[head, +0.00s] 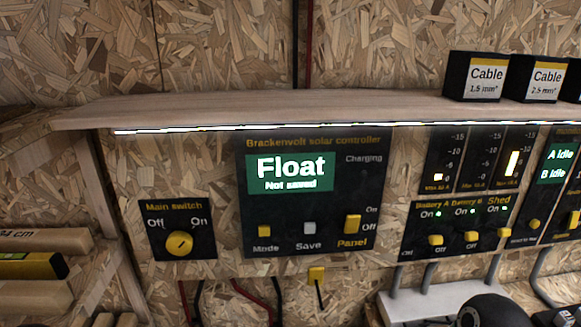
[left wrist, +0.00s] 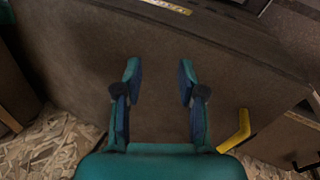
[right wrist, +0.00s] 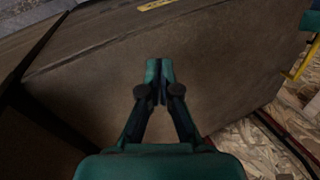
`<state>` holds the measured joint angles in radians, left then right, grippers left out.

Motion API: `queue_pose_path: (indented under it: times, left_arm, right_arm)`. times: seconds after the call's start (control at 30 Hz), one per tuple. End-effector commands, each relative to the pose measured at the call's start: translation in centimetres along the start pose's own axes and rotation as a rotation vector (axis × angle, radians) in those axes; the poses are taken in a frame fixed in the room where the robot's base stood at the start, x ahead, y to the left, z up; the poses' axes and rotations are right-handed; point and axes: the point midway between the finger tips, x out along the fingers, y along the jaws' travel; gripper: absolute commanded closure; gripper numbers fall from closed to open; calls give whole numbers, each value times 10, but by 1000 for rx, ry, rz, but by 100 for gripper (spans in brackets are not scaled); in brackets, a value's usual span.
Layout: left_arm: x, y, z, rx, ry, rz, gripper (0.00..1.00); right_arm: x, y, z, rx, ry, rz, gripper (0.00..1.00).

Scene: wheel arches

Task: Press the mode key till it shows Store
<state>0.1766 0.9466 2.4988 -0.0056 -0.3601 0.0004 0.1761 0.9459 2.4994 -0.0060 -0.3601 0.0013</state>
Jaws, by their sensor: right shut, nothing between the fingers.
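The black Brackenvolt solar controller panel (head: 350,195) is mounted on the chipboard wall in the head view. Its green display (head: 290,173) reads "Float" with "Not saved" below. The yellow Mode key (head: 264,230) is at the panel's lower left, with the grey Save key (head: 309,228) to its right and the yellow Panel switch (head: 352,223) further right. Neither gripper shows in the head view. My left gripper (left wrist: 157,75) is open and empty in its wrist view. My right gripper (right wrist: 159,68) is shut with nothing between its fingers. Both are away from the panel.
A Main switch knob (head: 179,243) is left of the controller. Battery and shed switches (head: 436,240) are to its right. A wooden shelf (head: 250,108) with a light strip runs above, bearing cable boxes (head: 475,77). A yellow hook-like piece (left wrist: 236,130) is near my left gripper.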

Motion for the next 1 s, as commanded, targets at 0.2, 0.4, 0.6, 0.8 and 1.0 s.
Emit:
queue_pose_path:
  times: [0.2,0.4,0.6,0.8,1.0]
  left_arm:
    - [0,0,0,0,0,0,60]
    - [0,0,0,0,0,0,60]
    - [0,0,0,0,0,0,87]
    - [0,0,0,0,0,0,100]
    - [0,0,0,0,0,0,100]
  right_arm:
    - [0,0,0,0,0,0,100]
    - [0,0,0,0,0,0,100]
    - [0,0,0,0,0,0,100]
    - [0,0,0,0,0,0,100]
    - [0,0,0,0,0,0,100]
